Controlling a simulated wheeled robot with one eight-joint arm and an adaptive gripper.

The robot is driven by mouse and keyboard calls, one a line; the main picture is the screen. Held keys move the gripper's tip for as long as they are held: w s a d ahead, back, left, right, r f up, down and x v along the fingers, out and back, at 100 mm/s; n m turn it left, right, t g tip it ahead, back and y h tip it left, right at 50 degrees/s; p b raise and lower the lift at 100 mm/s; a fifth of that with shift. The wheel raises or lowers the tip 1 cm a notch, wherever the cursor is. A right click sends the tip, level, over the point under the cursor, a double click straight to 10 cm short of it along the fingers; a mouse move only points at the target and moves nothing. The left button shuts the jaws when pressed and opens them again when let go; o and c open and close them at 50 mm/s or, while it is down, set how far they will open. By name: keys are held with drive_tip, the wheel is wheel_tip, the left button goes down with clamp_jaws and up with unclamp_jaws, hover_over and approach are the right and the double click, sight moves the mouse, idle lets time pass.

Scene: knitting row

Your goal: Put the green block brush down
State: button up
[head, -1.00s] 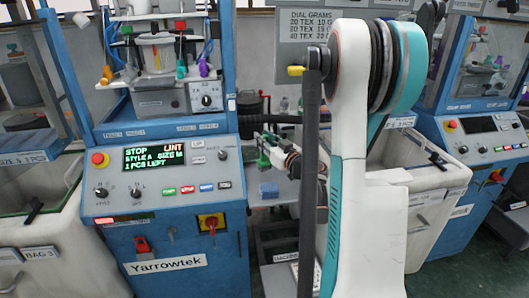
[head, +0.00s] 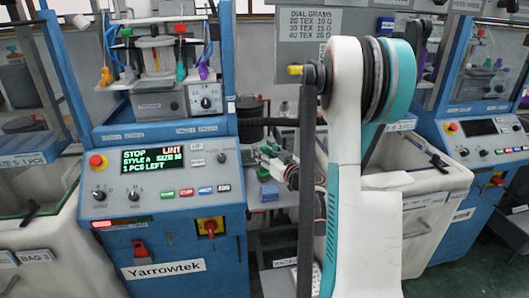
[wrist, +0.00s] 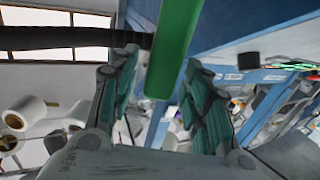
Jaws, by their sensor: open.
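The green block brush (wrist: 174,48) shows in the wrist view as a long green bar, running from the top edge down between my fingers. My gripper (wrist: 160,72) is open, with a teal-padded finger on each side of the bar and gaps visible beside it. In the head view my gripper (head: 270,160) is small, above the grey stand between the two blue machines and left of my arm. A bit of green (head: 263,174) shows just below it, and I cannot tell whether the brush rests on a surface.
A small blue block (head: 269,192) lies on the grey stand. The blue Yarrowtek machine (head: 168,235) with its lit panel stands close on the left. White bins stand at far left and right of my arm. A dark bar (wrist: 70,38) crosses the wrist view at upper left.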

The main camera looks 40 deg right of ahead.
drive_tip(key=shift+r, duration=0.1)
drive_tip(key=shift+s+r, duration=0.15)
drive_tip(key=s+a+b, duration=0.1)
drive_tip(key=s+a, duration=0.1)
drive_tip(key=s, duration=0.9)
drive_tip(key=shift+s, duration=0.3)
